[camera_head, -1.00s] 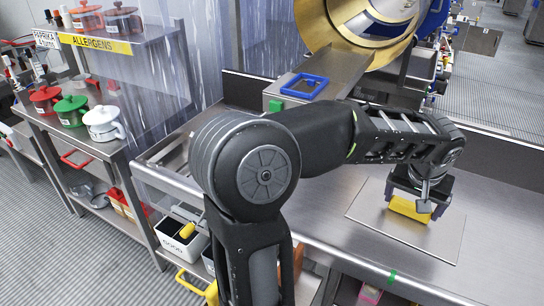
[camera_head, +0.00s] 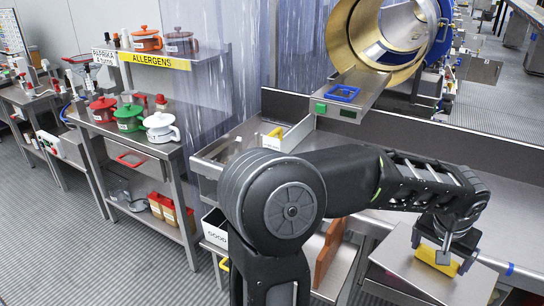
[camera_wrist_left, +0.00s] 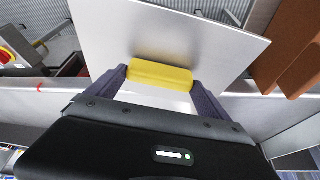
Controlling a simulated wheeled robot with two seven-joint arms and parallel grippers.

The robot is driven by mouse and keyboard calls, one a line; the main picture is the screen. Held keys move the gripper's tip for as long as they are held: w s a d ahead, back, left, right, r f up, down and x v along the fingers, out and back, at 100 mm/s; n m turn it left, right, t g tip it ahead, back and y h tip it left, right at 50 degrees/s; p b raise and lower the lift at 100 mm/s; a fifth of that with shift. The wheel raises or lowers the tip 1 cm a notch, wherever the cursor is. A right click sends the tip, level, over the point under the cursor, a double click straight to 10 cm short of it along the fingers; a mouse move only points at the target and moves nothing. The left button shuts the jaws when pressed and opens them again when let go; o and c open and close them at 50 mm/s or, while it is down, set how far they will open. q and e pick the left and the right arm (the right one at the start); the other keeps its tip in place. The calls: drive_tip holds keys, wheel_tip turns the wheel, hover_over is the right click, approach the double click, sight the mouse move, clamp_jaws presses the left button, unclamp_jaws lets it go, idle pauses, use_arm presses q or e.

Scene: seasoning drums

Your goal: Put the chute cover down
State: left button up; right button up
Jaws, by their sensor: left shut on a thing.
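The chute cover is a flat grey metal plate (camera_head: 412,274) with a yellow handle (camera_head: 430,256). In the head view it is at the lower right, by the counter's front edge. My left gripper (camera_head: 442,252) is above the plate and shut on the handle. In the left wrist view the handle (camera_wrist_left: 160,74) sits between the two fingers, and the plate (camera_wrist_left: 165,35) extends beyond it, with floor showing past it. I cannot tell whether the plate touches anything below. My right gripper is not in view.
The steel counter (camera_head: 385,160) has bare room behind the arm. At left, a shelf holds red, green and white pots (camera_head: 160,127). Brown boards (camera_head: 328,250) stand below the counter.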

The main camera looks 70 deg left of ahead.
use_arm(q)
drive_tip(key=d+f+m, duration=0.1)
drive_tip(key=d, duration=0.3)
drive_tip(key=w+d+f+m+h, duration=0.1)
drive_tip(key=d+f, duration=0.1)
drive_tip(key=d, duration=0.2)
drive_tip(key=w+d+f+m, duration=0.1)
drive_tip(key=d+f+m, duration=0.1)
drive_tip(key=d, duration=0.3)
drive_tip(key=shift+h, duration=0.3)
drive_tip(key=shift+f, duration=0.1)
